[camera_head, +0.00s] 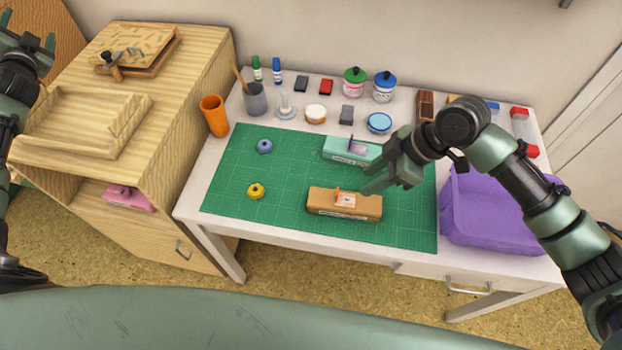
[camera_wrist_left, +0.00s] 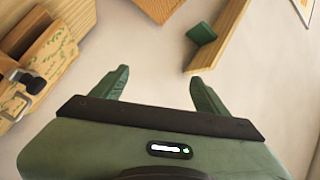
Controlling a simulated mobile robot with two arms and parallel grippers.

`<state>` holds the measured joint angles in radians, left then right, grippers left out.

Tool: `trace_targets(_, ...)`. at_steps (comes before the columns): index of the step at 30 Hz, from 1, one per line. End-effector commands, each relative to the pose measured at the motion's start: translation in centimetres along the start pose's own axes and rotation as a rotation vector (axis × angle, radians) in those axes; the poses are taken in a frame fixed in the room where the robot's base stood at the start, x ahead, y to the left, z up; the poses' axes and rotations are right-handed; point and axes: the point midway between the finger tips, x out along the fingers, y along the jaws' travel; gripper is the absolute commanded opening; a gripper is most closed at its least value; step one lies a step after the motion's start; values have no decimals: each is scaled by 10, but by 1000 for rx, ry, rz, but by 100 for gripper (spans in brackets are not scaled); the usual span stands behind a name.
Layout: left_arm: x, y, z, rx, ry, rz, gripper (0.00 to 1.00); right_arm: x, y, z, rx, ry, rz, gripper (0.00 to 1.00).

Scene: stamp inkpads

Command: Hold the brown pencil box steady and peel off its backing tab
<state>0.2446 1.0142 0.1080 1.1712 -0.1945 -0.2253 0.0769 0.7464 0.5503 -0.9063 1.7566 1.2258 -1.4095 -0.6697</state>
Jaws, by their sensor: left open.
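The brown pencil box (camera_head: 320,204) lies on the green cutting mat (camera_head: 300,229), right of the mat's middle. A pale tab with a reddish mark (camera_head: 346,199) sits on its top and front. My right gripper (camera_head: 366,183) hangs just above and beside the box's right end; contact is not clear, nor is the gap between its fingers. My left gripper (camera_head: 28,31) is at the far upper left, away from the table. In the left wrist view its fingers (camera_wrist_left: 163,86) are spread with nothing between them.
A teal box (camera_head: 340,152) lies behind the brown box. Blue (camera_head: 265,146) and yellow (camera_head: 256,191) small round items sit on the mat's left. A purple bin (camera_head: 485,222) stands at the right. Jars and blocks line the back; a wooden cabinet (camera_head: 190,90) stands left.

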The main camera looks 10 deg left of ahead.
Motion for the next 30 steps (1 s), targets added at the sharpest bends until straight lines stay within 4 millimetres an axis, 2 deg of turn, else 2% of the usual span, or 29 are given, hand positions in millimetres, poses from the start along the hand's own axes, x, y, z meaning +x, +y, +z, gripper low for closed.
trace_targets(1,0,22,-26,-37,8,38,75,0,0,0,0,0,0,36)
trace_targets(8,-20,120,-120,-139,23,266,75,0,0,0,0,0,0,36)
trace_targets(14,-63,198,-200,-157,65,504,75,0,0,0,0,0,0,36)
trace_targets(18,-106,249,-250,-133,104,682,75,0,0,0,0,0,0,36)
trace_targets(21,-143,287,-278,-98,132,816,75,0,0,0,0,0,0,36)
trace_targets(24,-185,325,-299,-46,156,955,75,0,0,0,0,0,0,36)
trace_targets(26,-212,347,-307,-7,168,1039,75,0,0,0,0,0,0,36)
trace_targets(30,-279,396,-318,99,192,1235,75,0,0,0,0,0,0,36)
